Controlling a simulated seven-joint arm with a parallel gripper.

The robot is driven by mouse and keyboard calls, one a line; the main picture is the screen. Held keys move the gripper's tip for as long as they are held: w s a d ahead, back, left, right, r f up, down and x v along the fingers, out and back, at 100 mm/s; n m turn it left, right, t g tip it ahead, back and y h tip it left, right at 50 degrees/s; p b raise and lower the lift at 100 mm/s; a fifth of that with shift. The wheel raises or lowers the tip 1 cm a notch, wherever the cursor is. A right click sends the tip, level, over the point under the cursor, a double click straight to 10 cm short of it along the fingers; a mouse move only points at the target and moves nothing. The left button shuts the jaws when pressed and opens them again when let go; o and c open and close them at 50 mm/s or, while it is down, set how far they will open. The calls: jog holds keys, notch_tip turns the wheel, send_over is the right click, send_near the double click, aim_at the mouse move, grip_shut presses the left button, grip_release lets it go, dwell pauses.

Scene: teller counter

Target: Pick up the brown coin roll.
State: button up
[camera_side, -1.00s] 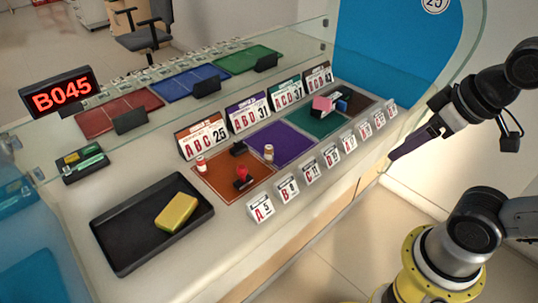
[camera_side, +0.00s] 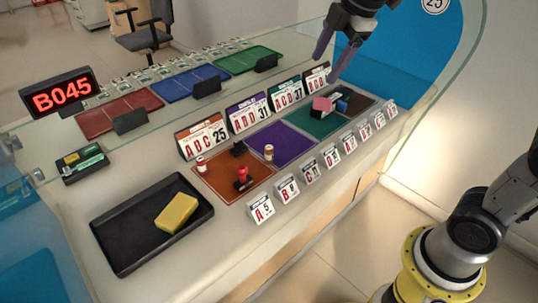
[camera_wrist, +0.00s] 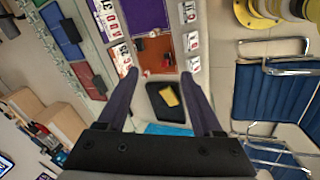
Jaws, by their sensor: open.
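Two small upright rolls stand on the counter mats. The one at the edge of the purple mat is white with brownish bands and looks like the brown coin roll (camera_side: 268,152). The other, a red-banded roll (camera_side: 201,164), stands on the orange mat. My gripper (camera_side: 325,68) is open and empty, high above the far right end of the counter and apart from both rolls. In the wrist view its spread fingers (camera_wrist: 160,77) frame the orange mat and black tray; the rolls are too small there to tell apart.
A red-handled stamp (camera_side: 241,176) and a black stamp (camera_side: 238,148) stand near the rolls. Large number cards (camera_side: 203,138) and small number cards (camera_side: 261,208) flank the mats. A black tray (camera_side: 120,232) holds a yellow sponge-like block (camera_side: 177,212). A glass screen stands behind.

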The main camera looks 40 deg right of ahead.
jog(key=w+f+n+g, duration=0.1)
jog(key=w+f+n, duration=0.1)
jog(key=w+f, duration=0.35)
jog(key=n+g, duration=0.2)
jog(key=g, duration=0.1)
send_over(269, 147)
notch_tip(269, 147, down, 13)
notch_tip(269, 147, down, 11)
jog(key=shift+s+a+f, duration=0.1)
jog(key=shift+f, duration=3.1)
grip_shut()
